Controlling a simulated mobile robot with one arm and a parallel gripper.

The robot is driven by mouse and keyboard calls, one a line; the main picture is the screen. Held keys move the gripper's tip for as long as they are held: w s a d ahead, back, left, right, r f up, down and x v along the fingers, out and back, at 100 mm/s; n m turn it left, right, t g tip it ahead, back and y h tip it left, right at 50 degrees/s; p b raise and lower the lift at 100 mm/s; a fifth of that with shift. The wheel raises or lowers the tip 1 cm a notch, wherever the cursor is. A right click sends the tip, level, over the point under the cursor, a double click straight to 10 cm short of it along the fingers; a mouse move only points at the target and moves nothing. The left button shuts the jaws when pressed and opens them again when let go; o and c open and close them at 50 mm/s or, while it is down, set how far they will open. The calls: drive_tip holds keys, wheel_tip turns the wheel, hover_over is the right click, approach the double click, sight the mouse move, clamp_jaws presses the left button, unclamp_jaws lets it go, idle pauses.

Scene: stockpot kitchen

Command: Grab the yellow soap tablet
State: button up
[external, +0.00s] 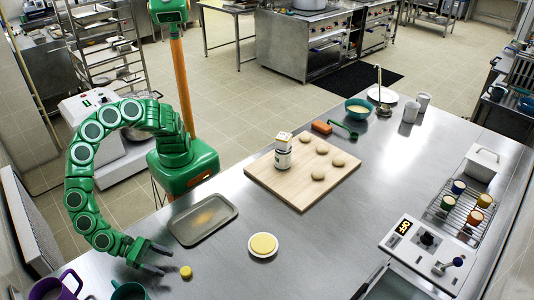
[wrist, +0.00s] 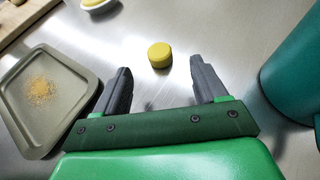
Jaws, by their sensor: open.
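The yellow soap tablet (external: 186,271) is a small, short round piece lying on the steel counter near its front edge. In the wrist view the yellow tablet (wrist: 159,55) sits on bare metal, just beyond the fingertips and roughly centred between them. My gripper (external: 164,259) is low over the counter, to the left of the tablet. Its two dark fingers are spread apart and empty in the wrist view (wrist: 160,68), and no contact with the tablet shows.
A teal mug (wrist: 292,75) stands to the right in the wrist view. A grey tray (wrist: 45,100) with yellowish crumbs lies to the left. A white dish (external: 263,252) with a larger yellow disc and a purple mug (external: 65,288) are nearby. Bare counter surrounds the tablet.

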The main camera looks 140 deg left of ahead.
sight(183, 270)
drive_tip(key=shift+f+x, duration=0.1)
drive_tip(key=shift+x, duration=1.8)
drive_tip(key=shift+f+x, duration=0.15)
drive_tip(key=shift+x, duration=1.75)
drive_tip(key=shift+s, duration=0.15)
drive_tip(key=c, duration=1.1)
